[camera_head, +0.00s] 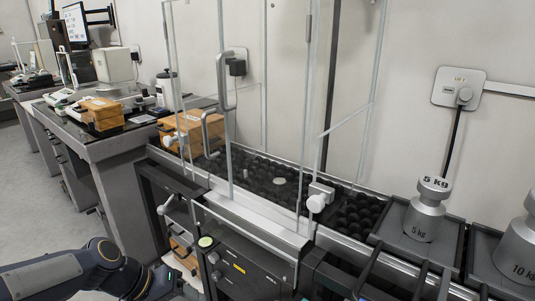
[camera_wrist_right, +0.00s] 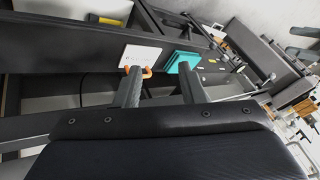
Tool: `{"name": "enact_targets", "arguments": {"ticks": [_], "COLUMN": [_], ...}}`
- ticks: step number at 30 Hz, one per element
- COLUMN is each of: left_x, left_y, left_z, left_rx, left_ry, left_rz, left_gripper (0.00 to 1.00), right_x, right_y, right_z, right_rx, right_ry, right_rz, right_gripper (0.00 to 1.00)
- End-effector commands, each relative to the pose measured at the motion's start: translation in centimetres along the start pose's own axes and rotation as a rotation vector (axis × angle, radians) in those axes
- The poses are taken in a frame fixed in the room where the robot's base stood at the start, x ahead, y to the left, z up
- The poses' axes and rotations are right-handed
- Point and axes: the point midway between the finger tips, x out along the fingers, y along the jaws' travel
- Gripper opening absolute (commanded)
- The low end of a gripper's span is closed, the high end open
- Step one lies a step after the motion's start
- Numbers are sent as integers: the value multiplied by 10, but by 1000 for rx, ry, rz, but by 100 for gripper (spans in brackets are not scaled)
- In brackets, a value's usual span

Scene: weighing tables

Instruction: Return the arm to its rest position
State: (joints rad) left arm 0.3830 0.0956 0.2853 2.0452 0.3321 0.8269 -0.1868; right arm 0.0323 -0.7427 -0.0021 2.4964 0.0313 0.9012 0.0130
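My left arm (camera_head: 60,275) comes in at the bottom left of the head view, a dark link with a bend beside the front of the balance bench. Its gripper is not visible there. My right gripper (camera_wrist_right: 160,88) shows in the right wrist view with its two grey fingers spread apart. Nothing is held between them. Beyond the fingertips are a white label card (camera_wrist_right: 140,55), a small orange hook-shaped piece (camera_wrist_right: 147,72) and a teal block (camera_wrist_right: 183,62). The right gripper does not show in the head view.
A glass-walled balance enclosure (camera_head: 225,95) stands on the dark bench. A 5 kg weight (camera_head: 427,210) and a 10 kg weight (camera_head: 519,255) stand at the right. Wooden boxes (camera_head: 100,112) sit on the left table. Open floor (camera_head: 30,190) lies at the far left.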

Motion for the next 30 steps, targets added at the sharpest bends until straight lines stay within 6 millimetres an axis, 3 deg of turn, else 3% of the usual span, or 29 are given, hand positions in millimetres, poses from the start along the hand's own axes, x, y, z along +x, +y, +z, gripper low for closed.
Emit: {"name": "enact_targets", "arguments": {"ticks": [3, 6, 12, 18, 20, 30], "left_x": [-34, -53, -70, -75, -74, -144], "left_y": [2, -1, -10, -19, -22, 29], "left_z": [40, 70, 112, 143, 151, 139], "left_rx": [55, 79, 102, 117, 120, 117], "left_ry": [68, 118, 199, 264, 282, 277], "left_rz": [-98, -151, -196, -206, -206, -208], "left_gripper": [54, 54, 54, 54, 54, 54], "right_x": [0, 0, 0, 0, 0, -72], "right_y": [0, 0, 0, 0, 0, -33], "right_z": [0, 0, 0, 0, 0, -36], "right_rx": [0, 0, 0, 0, 0, 0], "right_ry": [0, 0, 0, 0, 0, 0], "right_rz": [0, 0, 0, 0, 0, 0], "right_gripper": [36, 36, 36, 36, 36, 36]}}
